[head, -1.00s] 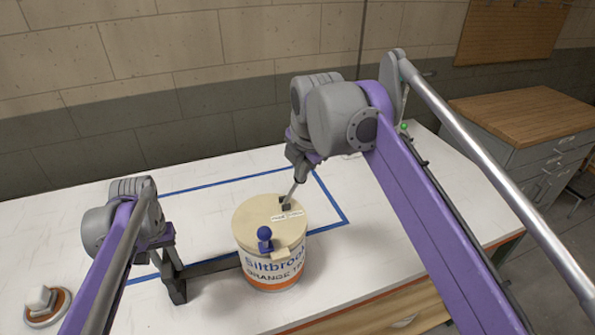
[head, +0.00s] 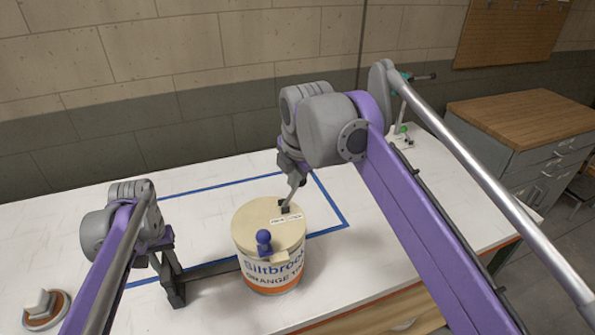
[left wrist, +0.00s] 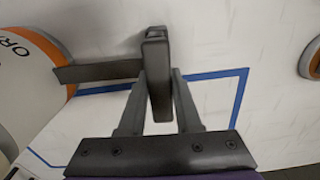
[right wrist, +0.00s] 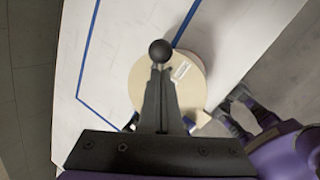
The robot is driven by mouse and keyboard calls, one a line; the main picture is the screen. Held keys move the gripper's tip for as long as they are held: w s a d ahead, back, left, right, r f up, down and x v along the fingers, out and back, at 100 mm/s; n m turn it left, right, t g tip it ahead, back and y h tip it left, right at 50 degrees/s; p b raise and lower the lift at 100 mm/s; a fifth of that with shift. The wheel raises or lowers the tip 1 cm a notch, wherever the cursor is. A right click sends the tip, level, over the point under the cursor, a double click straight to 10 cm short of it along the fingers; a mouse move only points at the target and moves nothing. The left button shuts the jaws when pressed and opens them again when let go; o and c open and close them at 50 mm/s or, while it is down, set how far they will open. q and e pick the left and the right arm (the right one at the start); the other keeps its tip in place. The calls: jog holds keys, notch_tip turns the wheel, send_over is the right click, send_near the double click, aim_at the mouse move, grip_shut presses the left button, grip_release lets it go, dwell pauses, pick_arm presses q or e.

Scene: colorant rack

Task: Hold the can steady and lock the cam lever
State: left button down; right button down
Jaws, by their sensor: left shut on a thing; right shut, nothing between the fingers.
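The can (head: 270,274) stands upright on the bench, with a cream lid (head: 250,220) and a white-and-orange label. A blue knob (head: 264,238) sits at the lid's front edge. My left gripper (left wrist: 158,85) is shut on the upright grip of a dark handle (left wrist: 100,70), whose bar reaches the can's side. My right gripper (right wrist: 160,72) is shut and empty over the lid, its tips close behind a black ball knob (right wrist: 160,50), perhaps the cam lever's end. I cannot tell whether they touch. The lever's body is hidden behind the fingers.
Blue tape (head: 337,205) marks a rectangle on the white bench (head: 370,255). A round orange-rimmed item (head: 45,310) sits at the front left. A small stand with green parts (head: 401,132) is at the back right. The bench right of the can is clear.

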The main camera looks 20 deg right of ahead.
jog(key=a+v, duration=0.1)
jog(key=v, duration=1.1)
jog(key=shift+s+a, duration=0.25)
jog(key=shift+s, duration=0.2)
jog(key=c, duration=1.4)
grip_release()
jog(key=shift+r, duration=0.15)
jog(key=shift+o, duration=1.2)
jog(key=shift+d, duration=0.1)
jog(key=o, duration=0.7)
jog(key=w, duration=0.1)
jog(key=w+d+f+g, duration=0.1)
jog(key=w, duration=0.1)
jog(key=shift+w+d+f+n, duration=0.15)
jog(key=shift+d+f+n, duration=0.05)
jog(key=shift+d+n, duration=0.1)
jog(key=shift+c, duration=0.2)
jog(key=w+d+f, duration=0.1)
jog(key=w+f+g, duration=0.1)
jog(key=w+d+f+n+g+y, duration=0.1)
jog(key=shift+w+d+f, duration=0.25)
jog(key=shift+d+f, duration=0.05)
jog(key=shift+w+d+f, duration=0.15)
jog(key=shift+d+f, duration=0.05)
jog(key=shift+f, duration=0.15)
notch_tip(320, 180, down, 12)
jog(key=w, duration=0.1)
jog(key=shift+a, duration=0.35)
